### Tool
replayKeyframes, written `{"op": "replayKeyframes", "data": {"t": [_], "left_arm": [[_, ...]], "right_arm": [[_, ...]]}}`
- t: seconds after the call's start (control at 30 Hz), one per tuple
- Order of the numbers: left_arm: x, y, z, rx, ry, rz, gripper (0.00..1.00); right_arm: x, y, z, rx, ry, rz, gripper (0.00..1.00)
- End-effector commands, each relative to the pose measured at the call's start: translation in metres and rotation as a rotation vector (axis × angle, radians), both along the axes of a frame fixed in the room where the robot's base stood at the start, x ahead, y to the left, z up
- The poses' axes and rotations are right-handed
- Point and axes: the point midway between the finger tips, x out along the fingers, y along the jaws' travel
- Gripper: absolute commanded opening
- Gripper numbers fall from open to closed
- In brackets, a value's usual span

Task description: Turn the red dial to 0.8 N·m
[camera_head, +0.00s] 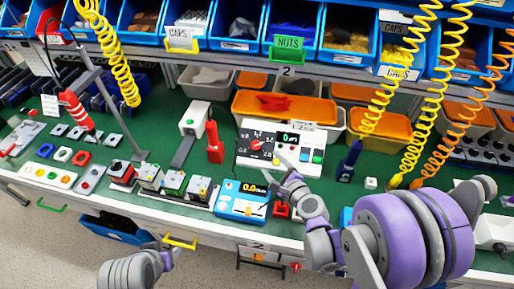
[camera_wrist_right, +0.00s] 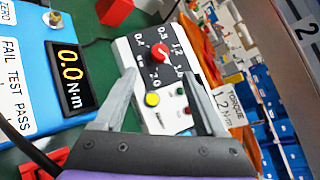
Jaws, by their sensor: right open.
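The red dial (camera_head: 256,144) sits on a dark scale face on a light control box (camera_head: 243,163) on the green bench. In the right wrist view the dial (camera_wrist_right: 162,53) has printed numbers around it, including 0.8 above it; its small white mark is too blurred to read. My right gripper (camera_head: 284,164) reaches in from the right, just right of and in front of the dial. In its wrist view the open fingers (camera_wrist_right: 160,76) are empty, their tips apart from the dial and to either side below it. My left arm shows at the lower left; its gripper is out of view.
A blue tester (camera_head: 236,207) reading 0.0 N·m stands in front of the box. A yellow button (camera_wrist_right: 152,99) lies between my right fingers. A red tool (camera_head: 214,143) stands left of the box, orange trays (camera_head: 285,108) behind, and coiled hoses hang at the right.

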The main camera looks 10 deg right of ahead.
Motion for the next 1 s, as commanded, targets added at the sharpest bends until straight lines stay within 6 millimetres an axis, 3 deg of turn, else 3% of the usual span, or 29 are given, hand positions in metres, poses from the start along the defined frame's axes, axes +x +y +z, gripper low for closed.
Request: {"op": "replayKeyframes", "data": {"t": [0.17,0.6,1.0], "left_arm": [[0.0,0.0,0.001,0.0,-0.001,0.0,0.5],[0.003,0.0,0.008,0.0,-0.005,0.0,0.5],[0.003,0.0,0.01,0.0,-0.006,0.0,0.5]], "right_arm": [[0.016,0.004,-0.005,0.013,0.0,-0.004,0.73],[0.087,0.023,-0.026,0.009,0.0,-0.003,0.73],[0.1,0.027,-0.031,0.009,0.0,-0.003,0.73]]}}
